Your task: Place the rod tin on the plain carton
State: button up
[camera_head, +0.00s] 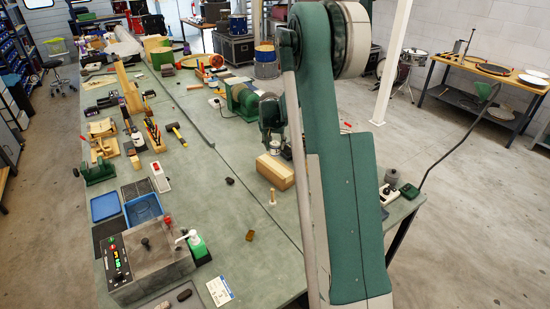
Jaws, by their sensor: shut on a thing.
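The plain carton (275,173) is a tan, oblong box on the bench, right of the middle and just left of my large green arm link. My gripper (276,142) points down above the carton's far end. It is shut on a small pale thing (275,148), which I take to be the rod tin. The thing is tiny in this view and partly covered by the fingers. I cannot tell whether its bottom touches the carton's top or hangs just above it. My arm hides the bench to the right of the carton.
A green motor machine (241,98) stands behind the carton to the left. A small wooden peg (272,197) stands in front of it. A grey control box (147,262), blue trays (142,209) and tools fill the left side. The bench middle is mostly clear.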

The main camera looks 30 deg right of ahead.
aim_at(275, 155)
jog(key=shift+f, duration=1.6)
jog(key=shift+f, duration=1.85)
jog(key=shift+f, duration=0.15)
jog(key=o, duration=1)
jog(key=shift+r, duration=0.2)
jog(key=shift+v, duration=5.95)
